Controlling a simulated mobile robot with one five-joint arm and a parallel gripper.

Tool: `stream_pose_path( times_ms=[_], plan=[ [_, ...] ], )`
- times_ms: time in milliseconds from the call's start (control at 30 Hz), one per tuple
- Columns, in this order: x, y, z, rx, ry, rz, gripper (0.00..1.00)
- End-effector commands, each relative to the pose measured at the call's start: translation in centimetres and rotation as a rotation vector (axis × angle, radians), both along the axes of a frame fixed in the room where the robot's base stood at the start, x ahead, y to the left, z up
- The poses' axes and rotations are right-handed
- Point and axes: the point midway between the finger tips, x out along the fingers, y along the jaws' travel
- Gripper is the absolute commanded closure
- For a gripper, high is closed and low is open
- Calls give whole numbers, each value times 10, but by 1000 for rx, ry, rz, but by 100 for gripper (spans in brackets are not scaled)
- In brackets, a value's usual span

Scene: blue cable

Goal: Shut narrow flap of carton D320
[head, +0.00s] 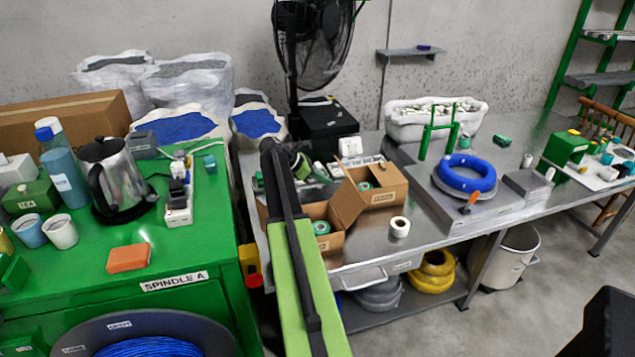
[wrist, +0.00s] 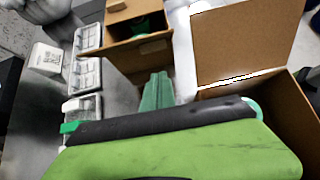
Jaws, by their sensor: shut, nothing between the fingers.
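Two open brown cardboard cartons stand on the steel bench in the head view. The right carton (head: 385,196) holds a green roll. The left carton (head: 328,246) also holds a green roll (head: 321,227), and a flap (head: 346,203) stands up on its right side. Their labels are too small to read, so I cannot tell which is D320. The wrist view shows one carton (wrist: 138,53) at the top and another at the right with a raised flap (wrist: 243,42). My gripper (head: 268,148) is shut and empty, left of the cartons. My green-and-black arm hides part of the left carton.
A white tape roll (head: 400,227) lies right of the cartons. White trays (wrist: 88,72) and a small white box (wrist: 48,58) lie near them. A black fan (head: 315,45) stands behind. The green spindle cabinet (head: 100,255) is at the left.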

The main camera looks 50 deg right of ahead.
Motion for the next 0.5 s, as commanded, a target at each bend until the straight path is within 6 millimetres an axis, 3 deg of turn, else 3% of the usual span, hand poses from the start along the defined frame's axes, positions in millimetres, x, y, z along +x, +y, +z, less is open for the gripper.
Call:
stream_pose_path(
  times_ms=[33, 133, 200, 500],
  plan=[
    [-6, -7, -16, 0, 0, -3, 100],
    [-16, -19, -27, 0, 0, -3, 100],
    [-22, -27, -4, 0, 0, -1, 100],
    [-34, -42, 6, 0, 0, -1, 100]
  ],
)
